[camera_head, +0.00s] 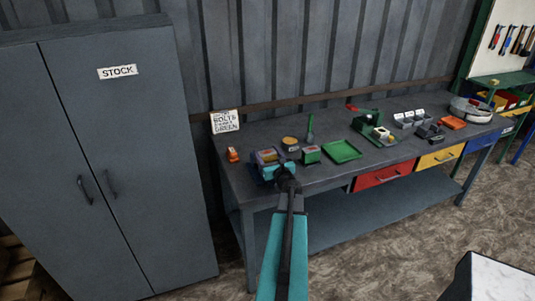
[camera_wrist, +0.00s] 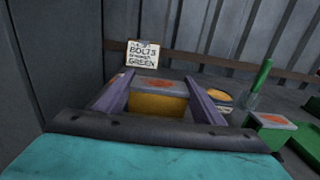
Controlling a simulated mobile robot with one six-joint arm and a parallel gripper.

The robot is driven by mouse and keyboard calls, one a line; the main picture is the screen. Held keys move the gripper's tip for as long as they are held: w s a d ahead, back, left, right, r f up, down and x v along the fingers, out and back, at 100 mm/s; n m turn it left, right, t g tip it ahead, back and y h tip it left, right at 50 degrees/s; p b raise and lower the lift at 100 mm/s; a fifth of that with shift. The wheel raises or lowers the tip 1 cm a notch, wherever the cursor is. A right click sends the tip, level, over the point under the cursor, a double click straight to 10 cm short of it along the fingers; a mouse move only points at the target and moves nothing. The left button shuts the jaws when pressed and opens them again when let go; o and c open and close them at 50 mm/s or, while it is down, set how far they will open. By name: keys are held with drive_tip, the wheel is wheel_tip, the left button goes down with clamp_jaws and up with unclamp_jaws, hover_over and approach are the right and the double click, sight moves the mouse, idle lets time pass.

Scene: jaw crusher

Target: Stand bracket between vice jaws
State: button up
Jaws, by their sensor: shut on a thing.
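My gripper (camera_head: 272,166) is over the left end of the bench; its two fingers also show in the wrist view (camera_wrist: 158,98). They are shut on a yellow block (camera_wrist: 158,104) with a grey top and an orange mark. Whether this block touches the bench is hidden. No bracket can be clearly made out. A green machine-like object (camera_head: 365,121) stands farther right on the bench, with a small pale and yellow piece in front. A dark object (camera_head: 430,133) lies right of it. I cannot tell which of these is the vice.
A similar green block (camera_head: 311,154) and a green tray (camera_head: 342,151) lie just right of my gripper. A round yellow-topped tin (camera_head: 290,142) and a green-handled brush (camera_head: 310,128) stand behind. An orange item (camera_head: 232,155) is left. A bolts sign (camera_head: 225,122) leans at the wall.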

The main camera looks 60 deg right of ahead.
sight(268, 155)
idle(0.3)
drive_tip(key=o, duration=1.6)
drive_tip(key=shift+f, duration=0.1)
drive_tip(key=shift+r, duration=0.2)
drive_tip(key=shift+s+a+f, duration=0.1)
drive_tip(key=shift+s+a, duration=0.1)
drive_tip(key=shift+b+v, duration=0.65)
drive_tip(key=shift+v, duration=0.9)
drive_tip(key=b+v, duration=0.1)
drive_tip(key=v, duration=0.5)
drive_tip(key=shift+s+a, duration=0.3)
drive_tip(key=shift+v, duration=0.75)
drive_tip(key=shift+d, duration=0.1)
